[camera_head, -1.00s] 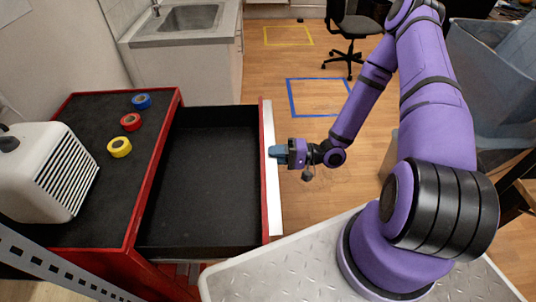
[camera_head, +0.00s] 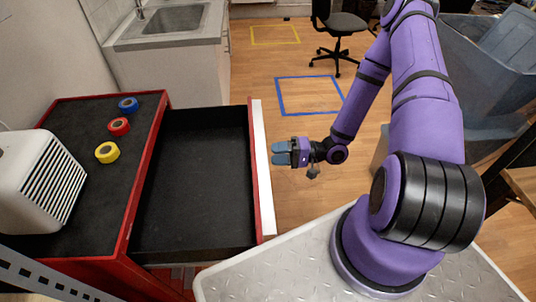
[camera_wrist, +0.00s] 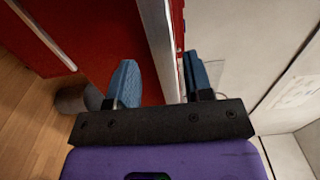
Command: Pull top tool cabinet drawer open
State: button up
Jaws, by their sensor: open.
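The red tool cabinet (camera_head: 128,225) stands at the left with a black top. Its top drawer (camera_head: 195,180) is pulled far out to the right, and its black inside is empty. The drawer's front has a pale strip (camera_head: 262,165) along its edge. My gripper (camera_head: 278,153) is just to the right of this strip, with a small gap between fingertips and drawer front. In the wrist view my gripper (camera_wrist: 157,82) shows two blue fingers spread apart with nothing held. The red drawer front (camera_wrist: 125,30) shows beyond them.
Blue (camera_head: 128,104), red (camera_head: 119,126) and yellow (camera_head: 107,152) tape rolls and a white heater (camera_head: 38,182) are on the cabinet top. A sink counter (camera_head: 170,50), an office chair (camera_head: 340,30) and grey bins (camera_head: 485,75) stand around.

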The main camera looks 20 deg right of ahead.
jog(key=v, duration=0.7)
dwell(0.4)
